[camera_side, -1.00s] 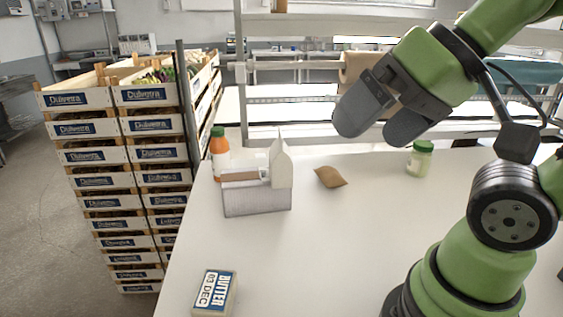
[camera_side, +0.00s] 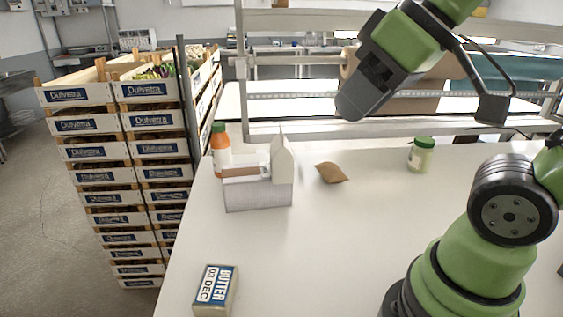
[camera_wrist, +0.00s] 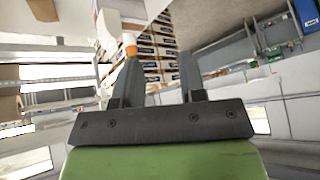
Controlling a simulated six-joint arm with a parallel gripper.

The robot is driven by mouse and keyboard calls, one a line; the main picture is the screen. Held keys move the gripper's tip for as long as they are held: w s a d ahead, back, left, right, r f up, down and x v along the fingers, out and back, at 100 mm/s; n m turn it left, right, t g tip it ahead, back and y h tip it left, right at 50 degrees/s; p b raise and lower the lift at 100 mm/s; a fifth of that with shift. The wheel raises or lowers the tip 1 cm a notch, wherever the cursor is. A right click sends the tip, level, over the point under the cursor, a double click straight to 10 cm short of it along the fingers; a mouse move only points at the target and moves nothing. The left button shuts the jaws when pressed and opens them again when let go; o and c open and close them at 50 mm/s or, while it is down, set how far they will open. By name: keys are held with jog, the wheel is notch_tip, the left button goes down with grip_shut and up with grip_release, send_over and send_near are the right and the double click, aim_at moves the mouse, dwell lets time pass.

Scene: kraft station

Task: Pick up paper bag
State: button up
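The paper bag (camera_side: 331,172) is a small brown pouch lying on the white table in the side view, right of a white crate. A brown patch (camera_wrist: 43,10) at the upper left of the wrist view may be this bag. My gripper (camera_side: 352,112) is in the air above and behind the bag in the side picture, pointing down-left and not touching it. In the wrist view my gripper (camera_wrist: 160,60) shows two fingers apart with nothing held between them.
The crate (camera_side: 258,196) holds a white carton (camera_side: 283,162). A green-lidded jar (camera_side: 421,155) stands at the right, and a butter box (camera_side: 214,290) lies at the front. The middle of the table (camera_side: 350,240) is clear. Stacked crates (camera_side: 140,180) stand left.

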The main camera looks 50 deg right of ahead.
jog(key=w+d+n+g+h, duration=0.2)
jog(key=w+d+n, duration=0.2)
jog(key=w+n, duration=0.7)
jog(key=n+g+h, duration=0.1)
jog(key=n+h, duration=0.1)
jog(key=n, duration=1.4)
send_near(281, 127)
jog(key=x, duration=0.5)
jog(key=shift+w+a+r, duration=0.1)
jog(key=shift+w, duration=0.15)
jog(key=shift+s+x, duration=0.2)
jog(key=shift+x, duration=1.15)
jog(key=shift+s+x, duration=0.15)
jog(key=shift+x, duration=1.2)
grip_shut()
jog(key=shift+s+f+g, duration=0.1)
jog(key=shift+f+g, duration=0.15)
jog(key=shift+g, duration=0.05)
